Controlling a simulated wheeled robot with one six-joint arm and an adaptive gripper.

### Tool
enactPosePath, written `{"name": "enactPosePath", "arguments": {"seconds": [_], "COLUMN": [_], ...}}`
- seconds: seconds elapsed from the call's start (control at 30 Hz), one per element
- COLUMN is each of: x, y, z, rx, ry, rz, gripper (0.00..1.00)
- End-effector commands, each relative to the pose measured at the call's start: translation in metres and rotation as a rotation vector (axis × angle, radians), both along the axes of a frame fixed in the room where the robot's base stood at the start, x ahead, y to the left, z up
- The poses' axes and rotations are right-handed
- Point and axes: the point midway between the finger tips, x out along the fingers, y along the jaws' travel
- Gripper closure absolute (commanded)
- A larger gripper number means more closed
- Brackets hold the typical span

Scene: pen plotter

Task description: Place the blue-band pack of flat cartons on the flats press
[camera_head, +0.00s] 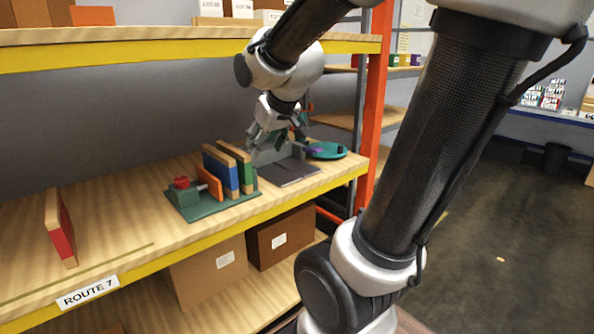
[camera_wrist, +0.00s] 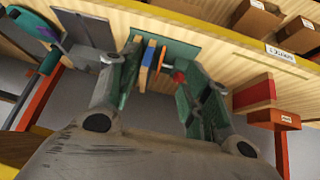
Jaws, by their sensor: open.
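The blue-band pack (camera_head: 220,172) stands upright on a green-based device with a red knob (camera_head: 181,182), which appears to be the flats press (camera_head: 215,205). An orange plate (camera_head: 209,184) stands to its left and a green-band pack (camera_head: 243,168) to its right. My gripper (camera_head: 268,138) is open and empty, above and behind the packs, towards the grey plate. In the wrist view the blue-band pack (camera_wrist: 149,52) and the orange plate (camera_wrist: 158,60) show beyond the open fingers of my gripper (camera_wrist: 160,78). Finger contact with a pack cannot be made out.
A red-band pack (camera_head: 61,228) stands alone at the left of the wooden shelf. The shelf between red pack and press is clear.

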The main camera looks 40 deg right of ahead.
Motion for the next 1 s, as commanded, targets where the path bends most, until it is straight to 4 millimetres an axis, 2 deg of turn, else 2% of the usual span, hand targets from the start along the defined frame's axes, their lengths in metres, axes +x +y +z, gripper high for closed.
{"name": "enactPosePath", "arguments": {"seconds": [0.03,0.1,0.2,0.3,0.47,1.0], "x": [-0.034,-0.077,-0.124,-0.152,-0.166,-0.165], "y": [0.008,0.016,0.025,0.03,0.032,0.032], "z": [0.004,0.002,-0.003,-0.007,-0.01,-0.009], "rx": [0.012,0.028,0.048,0.061,0.067,0.066], "ry": [0.039,0.108,0.186,0.236,0.263,0.262], "rz": [0.005,0.013,0.027,0.037,0.043,0.042], "gripper": [0.52,0.52,0.52,0.52,0.52,0.52]}}
